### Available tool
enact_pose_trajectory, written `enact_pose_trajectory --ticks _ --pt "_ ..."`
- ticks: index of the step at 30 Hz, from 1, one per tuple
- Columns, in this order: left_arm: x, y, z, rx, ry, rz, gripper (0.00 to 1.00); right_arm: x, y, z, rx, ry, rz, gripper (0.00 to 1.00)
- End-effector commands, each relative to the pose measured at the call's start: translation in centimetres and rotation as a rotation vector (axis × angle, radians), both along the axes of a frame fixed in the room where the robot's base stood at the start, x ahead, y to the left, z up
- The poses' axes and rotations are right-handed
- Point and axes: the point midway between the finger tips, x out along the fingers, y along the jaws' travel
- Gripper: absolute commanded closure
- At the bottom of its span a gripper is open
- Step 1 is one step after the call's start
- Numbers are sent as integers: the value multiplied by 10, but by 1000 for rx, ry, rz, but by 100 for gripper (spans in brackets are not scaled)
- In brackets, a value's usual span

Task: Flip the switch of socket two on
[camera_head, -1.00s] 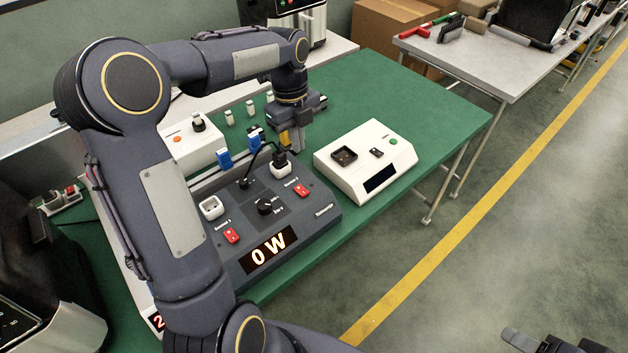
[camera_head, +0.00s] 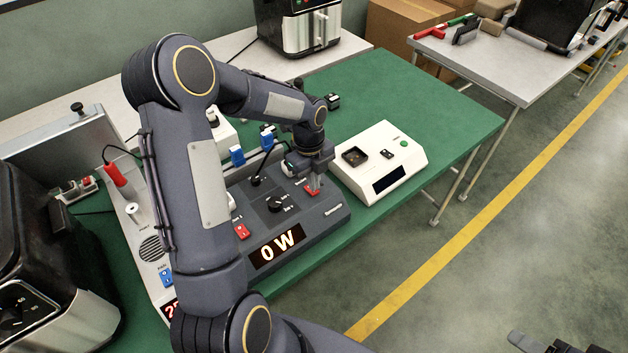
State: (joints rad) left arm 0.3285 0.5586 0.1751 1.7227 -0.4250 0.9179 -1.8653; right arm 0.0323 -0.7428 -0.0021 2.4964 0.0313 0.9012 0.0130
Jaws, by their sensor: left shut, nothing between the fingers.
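The dark grey power meter box (camera_head: 325,218) lies on the green table, its display (camera_head: 276,248) reading "0 W". The red switch on its right side (camera_head: 312,190), by socket two, is partly covered by my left gripper (camera_head: 314,186). My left gripper points down, shut and empty, with its tips at or just above this switch; contact cannot be told. The plug in socket two is largely hidden behind the gripper. Only part of my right gripper (camera_head: 550,345) shows at the bottom right edge.
A white device with a dark display (camera_head: 380,165) stands close right of the meter box. A black and silver fryer (camera_head: 60,270) is at the left. The table's front right is clear.

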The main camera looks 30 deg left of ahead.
Motion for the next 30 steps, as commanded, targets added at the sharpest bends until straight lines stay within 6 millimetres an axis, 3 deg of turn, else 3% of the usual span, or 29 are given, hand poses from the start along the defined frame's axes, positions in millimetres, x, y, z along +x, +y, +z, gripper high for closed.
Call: enact_pose_trajectory --ticks 6,15,19,30 --pt "0 -1 -12 1 -1 0 100 0 0 3 0 0 0 45" --pt "0 -1 -13 1 -2 0 100 0 0 3 0 0 0 45" --pt "-1 -4 -22 39 -16 -5 100 0 0 -12 0 0 0 45" --pt "-1 0 -17 42 -13 0 100 0 0 -6 0 0 0 45"
